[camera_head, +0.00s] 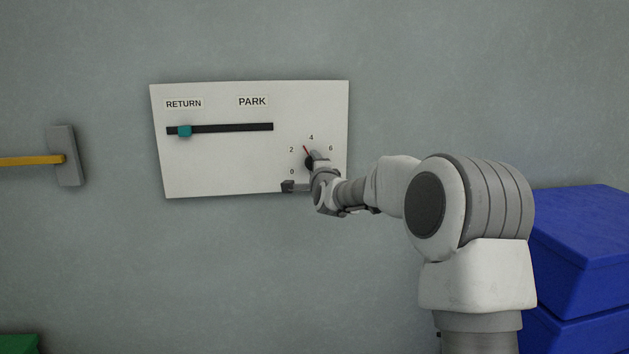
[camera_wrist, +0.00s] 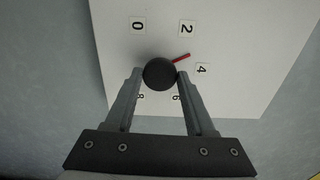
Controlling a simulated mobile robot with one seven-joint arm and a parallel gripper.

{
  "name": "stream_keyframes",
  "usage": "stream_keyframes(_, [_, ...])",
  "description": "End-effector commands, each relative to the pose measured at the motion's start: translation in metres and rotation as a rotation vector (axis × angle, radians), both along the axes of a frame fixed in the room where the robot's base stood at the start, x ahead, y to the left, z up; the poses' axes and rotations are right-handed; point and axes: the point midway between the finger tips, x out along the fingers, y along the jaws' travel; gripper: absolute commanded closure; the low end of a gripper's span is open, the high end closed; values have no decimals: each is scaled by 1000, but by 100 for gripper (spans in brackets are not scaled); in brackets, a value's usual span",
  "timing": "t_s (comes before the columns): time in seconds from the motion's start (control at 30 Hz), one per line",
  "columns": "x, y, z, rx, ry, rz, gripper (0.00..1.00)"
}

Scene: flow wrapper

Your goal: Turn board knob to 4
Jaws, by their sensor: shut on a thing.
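The white board (camera_head: 215,165) hangs on the wall and carries a round black knob (camera_head: 309,163), partly hidden by my gripper in the head view. In the wrist view the knob (camera_wrist: 159,73) sits between my two fingertips. My gripper (camera_wrist: 159,77) is shut on the knob, one finger on each side. The red pointer (camera_wrist: 181,58) points between the 2 (camera_wrist: 186,28) and the 4 (camera_wrist: 202,69), about midway. The head view also shows the pointer (camera_head: 306,150) left of the 4 (camera_head: 311,137).
A slider with a teal handle (camera_head: 184,131) stands at the left end of its dark slot, under RETURN. A grey plate with a yellow bar (camera_head: 30,161) is on the wall at left. Blue boxes (camera_head: 585,235) stand at right. A green object (camera_head: 18,344) shows at lower left.

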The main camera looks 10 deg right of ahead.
Motion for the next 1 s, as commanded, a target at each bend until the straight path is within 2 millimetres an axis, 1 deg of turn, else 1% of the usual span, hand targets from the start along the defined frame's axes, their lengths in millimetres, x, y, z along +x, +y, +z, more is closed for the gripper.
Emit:
stream_keyframes(0.03, [0,-1,-5,44,-4,-1,100])
stream_keyframes(0.3, [0,0,-3,269,-4,0,100])
stream_keyframes(0.5, [0,0,-2,387,-3,0,100])
stream_keyframes(0.7, [0,0,-1,458,-3,0,100])
stream_keyframes(1.0, [0,0,1,491,-1,0,100])
